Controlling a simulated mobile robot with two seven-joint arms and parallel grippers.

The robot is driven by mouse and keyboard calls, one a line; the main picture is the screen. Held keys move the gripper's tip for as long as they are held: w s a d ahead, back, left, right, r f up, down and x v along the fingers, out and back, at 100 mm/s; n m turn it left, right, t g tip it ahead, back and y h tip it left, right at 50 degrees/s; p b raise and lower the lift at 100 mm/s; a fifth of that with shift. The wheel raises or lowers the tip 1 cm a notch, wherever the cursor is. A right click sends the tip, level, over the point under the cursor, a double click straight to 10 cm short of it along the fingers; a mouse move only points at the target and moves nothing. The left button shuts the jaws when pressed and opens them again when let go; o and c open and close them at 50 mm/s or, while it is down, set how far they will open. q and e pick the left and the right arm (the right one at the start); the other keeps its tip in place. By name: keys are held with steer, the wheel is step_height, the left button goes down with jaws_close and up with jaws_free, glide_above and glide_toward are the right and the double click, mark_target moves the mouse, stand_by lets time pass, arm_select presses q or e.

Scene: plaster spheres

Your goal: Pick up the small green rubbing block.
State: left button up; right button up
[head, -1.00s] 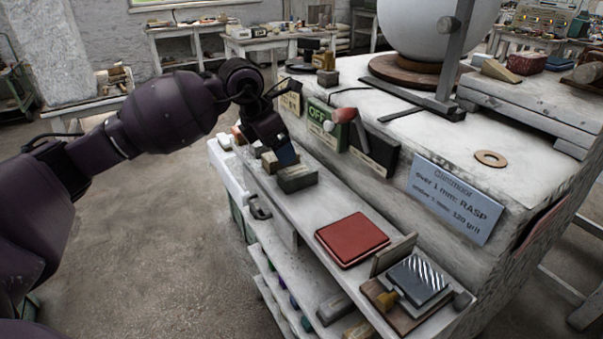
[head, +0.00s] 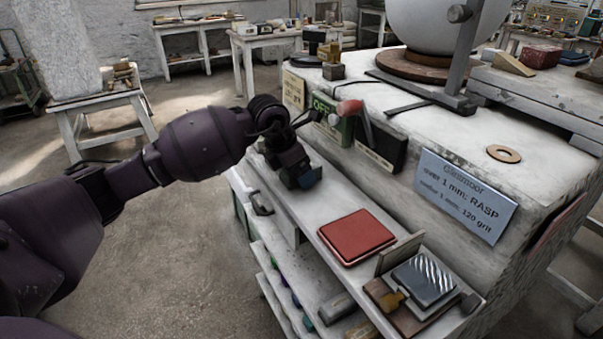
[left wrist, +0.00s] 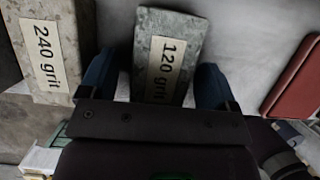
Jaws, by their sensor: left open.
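A grey-green block labelled "120 grit" (left wrist: 165,55) lies in the left wrist view between the two blue fingers of my left gripper (left wrist: 155,82). The fingers stand apart, one on each side of the block; I cannot tell whether either touches it. A paler block labelled "240 grit" (left wrist: 42,55) lies just left of the left finger. In the head view my left gripper (head: 308,181) is low over the upper shelf (head: 300,222) of the bench and hides the blocks there. My right gripper is not in view.
A red pad (head: 357,237) lies on the shelf to the right of the gripper, and shows in the left wrist view (left wrist: 297,78). A lever with a red knob (head: 349,107) and an OFF sign (head: 325,107) stand close behind the gripper. Shelf between gripper and pad is clear.

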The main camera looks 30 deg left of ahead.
arm_select(q)
steer(key=shift+r, duration=0.15)
steer(key=c, duration=1.2)
steer(key=shift+r, duration=0.45)
steer(key=shift+c, duration=0.2)
step_height(320, 180, up, 19)
steer(key=p, duration=0.2)
steer(key=o, duration=0.6)
steer(key=shift+c, duration=0.2)
steer(key=c, duration=0.5)
